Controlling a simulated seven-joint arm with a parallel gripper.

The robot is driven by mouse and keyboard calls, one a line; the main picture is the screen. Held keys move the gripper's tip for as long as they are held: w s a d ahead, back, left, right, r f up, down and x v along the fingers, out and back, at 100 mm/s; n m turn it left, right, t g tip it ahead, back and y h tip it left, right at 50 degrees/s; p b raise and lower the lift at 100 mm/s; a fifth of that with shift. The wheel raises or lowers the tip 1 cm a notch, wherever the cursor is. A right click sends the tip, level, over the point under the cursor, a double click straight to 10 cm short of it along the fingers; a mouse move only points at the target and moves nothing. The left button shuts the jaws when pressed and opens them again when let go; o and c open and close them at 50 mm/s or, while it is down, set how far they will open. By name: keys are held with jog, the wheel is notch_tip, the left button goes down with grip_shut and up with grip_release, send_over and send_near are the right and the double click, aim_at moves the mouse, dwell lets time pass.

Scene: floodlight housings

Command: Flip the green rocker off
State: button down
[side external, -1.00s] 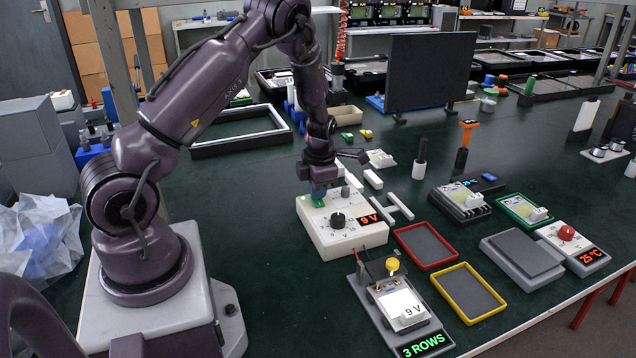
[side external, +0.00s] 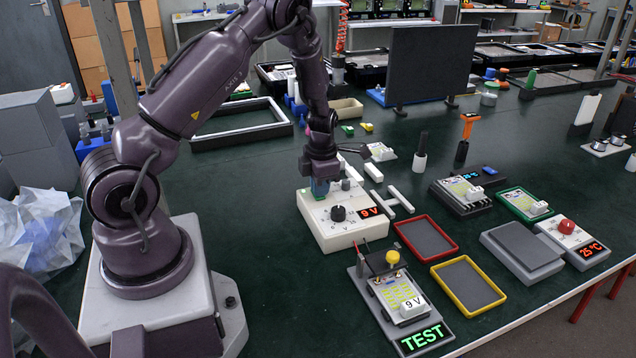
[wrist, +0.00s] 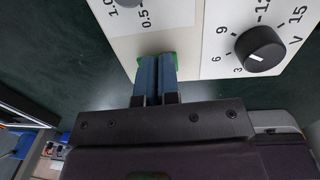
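The green rocker (wrist: 175,59) is on the top of a white power supply box (side external: 348,237). In the wrist view it shows only around my fingertips, which cover its middle, so its tilt is hidden. My gripper (side external: 320,193) points down over the rear left of the box. In the wrist view my gripper's blue fingers (wrist: 157,62) are side by side and look closed together, with nothing seen between them. The tips are at the rocker; I cannot tell whether they touch it. The box has a black knob (side external: 338,213) and a red 9 V display (side external: 369,211).
In front stands a lamp tester (side external: 413,335) with a yellow button (side external: 392,257), a lit LED panel and a green TEST display. A red tray (side external: 425,239) and a yellow tray (side external: 468,284) lie to the right. White bars (side external: 397,201) lie right beside the box.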

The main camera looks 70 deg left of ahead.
jog(key=shift+d, duration=0.25)
notch_tip(320, 180, up, 14)
jog(key=d, duration=0.1)
jog(key=shift+d, duration=0.3)
dwell(0.3)
jog(key=shift+s+a+r+y, duration=0.1)
jog(key=shift+s+a+y, duration=0.05)
jog(key=shift+a, duration=0.25)
jog(key=shift+s+a+y, duration=0.1)
jog(key=shift+a+y, duration=0.05)
jog(key=shift+a, duration=0.2)
jog(key=f, duration=0.4)
jog(key=a+f, duration=0.1)
jog(key=f, duration=0.9)
jog(key=shift+a, duration=0.35)
